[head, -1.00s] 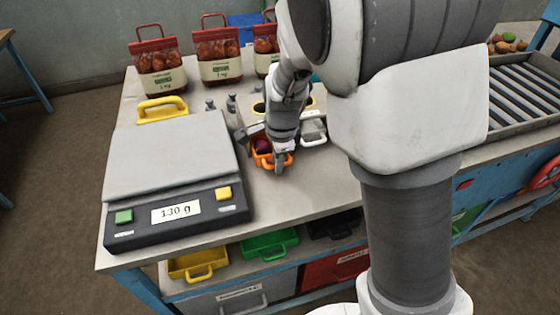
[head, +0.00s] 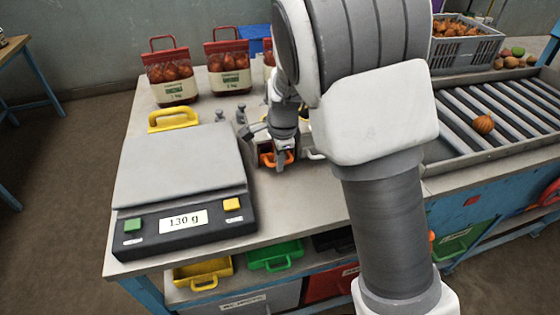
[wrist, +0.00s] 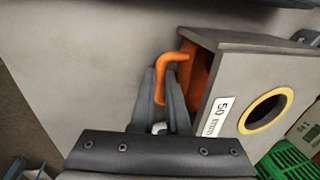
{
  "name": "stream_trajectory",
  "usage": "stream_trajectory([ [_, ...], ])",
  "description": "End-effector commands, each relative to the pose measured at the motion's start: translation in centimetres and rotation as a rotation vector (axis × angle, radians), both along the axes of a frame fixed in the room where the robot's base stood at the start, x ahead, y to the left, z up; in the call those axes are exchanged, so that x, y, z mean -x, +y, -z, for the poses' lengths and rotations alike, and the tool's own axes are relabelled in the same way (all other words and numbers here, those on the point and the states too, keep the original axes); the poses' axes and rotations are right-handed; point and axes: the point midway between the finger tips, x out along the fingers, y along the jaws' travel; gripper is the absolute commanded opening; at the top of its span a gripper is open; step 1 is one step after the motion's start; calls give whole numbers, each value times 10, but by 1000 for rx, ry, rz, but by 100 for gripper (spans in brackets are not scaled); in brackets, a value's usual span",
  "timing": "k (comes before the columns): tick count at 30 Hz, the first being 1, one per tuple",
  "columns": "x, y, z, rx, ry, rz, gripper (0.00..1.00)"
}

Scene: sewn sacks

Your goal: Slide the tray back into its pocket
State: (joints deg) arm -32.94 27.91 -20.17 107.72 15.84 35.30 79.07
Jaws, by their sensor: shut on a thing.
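The orange tray (head: 268,160) is mostly inside a grey gauge box (wrist: 255,65) on the table, right of the scale. In the wrist view its orange handle (wrist: 173,60) sticks out of the box's open end, with a strip of the orange tray (wrist: 194,75) showing in the opening. The box carries a "50 mm" label and a yellow-ringed round hole. My gripper (wrist: 168,85) is shut on the tray's handle, just outside the opening; it also shows in the head view (head: 281,165). What lies in the tray is hidden.
A scale (head: 183,170) reading 130 g stands left of my gripper, with small grey weights (head: 241,117) behind it. Sacks (head: 171,80) stand at the back. A roller conveyor (head: 490,125) with one onion (head: 483,124) is at the right. Bare table (head: 300,205) lies in front.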

Motion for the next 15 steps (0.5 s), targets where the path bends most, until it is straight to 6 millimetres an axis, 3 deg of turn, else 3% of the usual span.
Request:
stream_trajectory([
  [6, 0, 0, 0, 0, 0, 0, 0],
  [7, 0, 0, 0, 0, 0, 0, 19],
  [12, 0, 0, 0, 0, 0, 1, 49],
  [15, 0, 0, 0, 0, 0, 1, 49],
])
